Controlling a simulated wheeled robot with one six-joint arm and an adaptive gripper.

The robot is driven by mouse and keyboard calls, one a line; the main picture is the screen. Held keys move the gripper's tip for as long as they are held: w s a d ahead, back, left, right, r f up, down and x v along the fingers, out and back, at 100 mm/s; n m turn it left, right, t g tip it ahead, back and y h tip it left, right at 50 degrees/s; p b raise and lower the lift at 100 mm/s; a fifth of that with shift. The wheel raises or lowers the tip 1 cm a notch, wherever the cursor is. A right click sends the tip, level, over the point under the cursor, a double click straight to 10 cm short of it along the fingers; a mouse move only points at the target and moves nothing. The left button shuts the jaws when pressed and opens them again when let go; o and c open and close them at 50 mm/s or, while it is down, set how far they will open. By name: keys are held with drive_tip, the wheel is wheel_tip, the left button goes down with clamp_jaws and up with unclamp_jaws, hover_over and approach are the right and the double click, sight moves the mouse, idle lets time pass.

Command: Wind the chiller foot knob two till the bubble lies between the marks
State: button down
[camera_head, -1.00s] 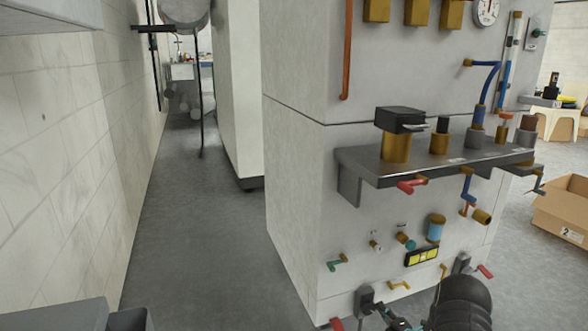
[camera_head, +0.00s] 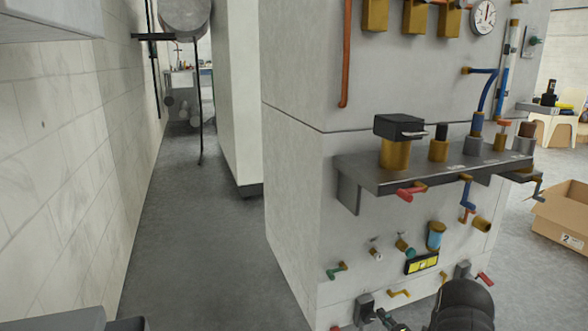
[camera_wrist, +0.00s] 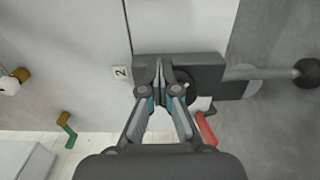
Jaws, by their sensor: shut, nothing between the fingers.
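The level (camera_head: 421,264), a yellow vial in a dark frame, sits low on the white machine's front in the head view. Its bubble and marks are too small to read. My gripper (camera_wrist: 160,68) is shut and empty in the wrist view, its fingertips over a dark grey foot block (camera_wrist: 206,70). A round dark knob (camera_wrist: 185,88) on the block shows partly behind the right finger. A label reading 2 (camera_wrist: 120,73) is left of the block. I cannot tell whether the fingertips touch the knob. In the head view the gripper (camera_head: 384,316) is small, beside a dark block (camera_head: 364,306).
A red handle (camera_wrist: 206,130) is close right of my fingers. A bar with a black ball (camera_wrist: 306,72) extends right. A green crank (camera_wrist: 66,128) is at left. Above the level, a shelf (camera_head: 370,176) with fittings juts out. The aisle floor (camera_head: 195,240) at left is clear.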

drive_tip(key=shift+w+d+r, duration=0.1)
drive_tip(key=p+v, duration=0.1)
drive_tip(key=v, duration=0.5)
drive_tip(key=shift+d, duration=0.15)
idle(0.3)
drive_tip(key=shift+w+a+r+n, duration=0.3)
drive_tip(key=shift+w+a+n, duration=0.5)
drive_tip(key=shift+n, duration=2.2)
drive_tip(key=shift+w+a+r+n, duration=0.35)
drive_tip(key=shift+w+a+n, duration=0.5)
drive_tip(key=shift+n, duration=2.15)
drive_tip(key=shift+w+a+r+n, duration=0.3)
drive_tip(key=shift+w+a+n, duration=0.5)
drive_tip(key=shift+n, duration=2.2)
